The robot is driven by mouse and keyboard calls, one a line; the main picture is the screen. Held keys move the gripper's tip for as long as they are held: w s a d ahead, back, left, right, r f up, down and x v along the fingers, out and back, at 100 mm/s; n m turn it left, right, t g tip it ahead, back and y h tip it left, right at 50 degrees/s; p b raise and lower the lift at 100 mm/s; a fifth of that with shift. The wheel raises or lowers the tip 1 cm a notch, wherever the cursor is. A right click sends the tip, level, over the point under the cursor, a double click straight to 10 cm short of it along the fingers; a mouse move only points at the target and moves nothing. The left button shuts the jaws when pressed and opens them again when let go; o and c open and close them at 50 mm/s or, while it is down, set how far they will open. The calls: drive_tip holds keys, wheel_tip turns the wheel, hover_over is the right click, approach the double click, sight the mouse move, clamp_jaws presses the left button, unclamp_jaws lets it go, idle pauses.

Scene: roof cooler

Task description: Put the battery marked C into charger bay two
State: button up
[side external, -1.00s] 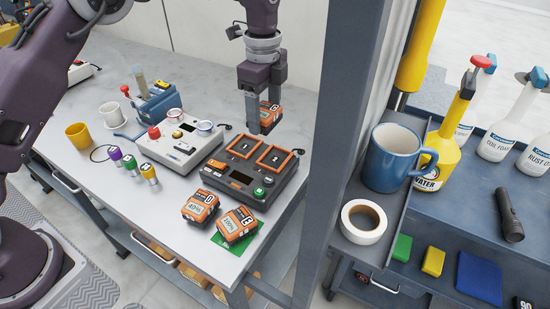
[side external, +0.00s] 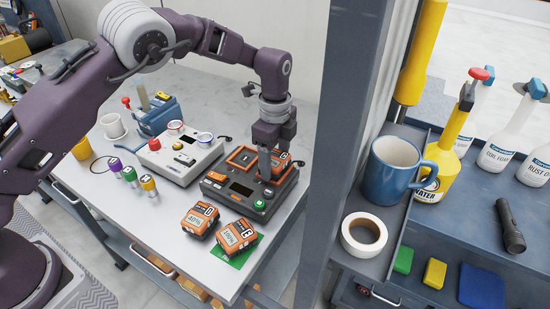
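My gripper (side external: 272,172) points down over the right-hand bay of the dark charger (side external: 222,190). It is shut on an orange and black battery (side external: 282,158), which is partly hidden by the fingers. The battery is at the right-hand bay; I cannot tell whether it is fully seated. Its letter is not readable here. The left-hand bay (side external: 242,157), with an orange frame, looks empty. The bay numbers are too small to read surely. The charger's small screen and green button (side external: 260,204) face the front.
Battery D (side external: 201,219) and battery E (side external: 238,236) lie in front of the charger, E on a green mat (side external: 232,262). A pale box with a red button (side external: 182,158) stands left of the charger. A grey post (side external: 345,120) rises close on the right.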

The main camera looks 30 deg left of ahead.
drive_tip(key=o, duration=0.4)
wheel_tip(320, 180, up, 12)
wheel_tip(320, 180, up, 9)
drive_tip(key=n+t, duration=0.1)
drive_tip(key=n, duration=0.3)
hover_over(275, 158)
drive_tip(key=s+a, duration=0.4)
drive_tip(key=s, duration=0.1)
drive_tip(key=s+a+r+n+t+h, duration=0.1)
drive_tip(key=s+a+r+n, duration=0.15)
drive_tip(key=s, duration=0.25)
drive_tip(key=s+a+r+n+t, duration=0.1)
drive_tip(key=s+a+r+n, duration=0.15)
drive_tip(key=s, duration=0.25)
drive_tip(key=s+a+f+n+t, duration=0.1)
drive_tip(key=s+n, duration=0.3)
drive_tip(key=s, duration=0.5)
drive_tip(key=s+a+f+n+t+y, duration=0.1)
drive_tip(key=s+n, duration=0.4)
drive_tip(key=s, duration=0.5)
wheel_tip(275, 158, down, 2)
drive_tip(key=shift+s+a+f+t, duration=0.1)
drive_tip(key=shift+s+a+t, duration=0.2)
drive_tip(key=shift+a, duration=0.35)
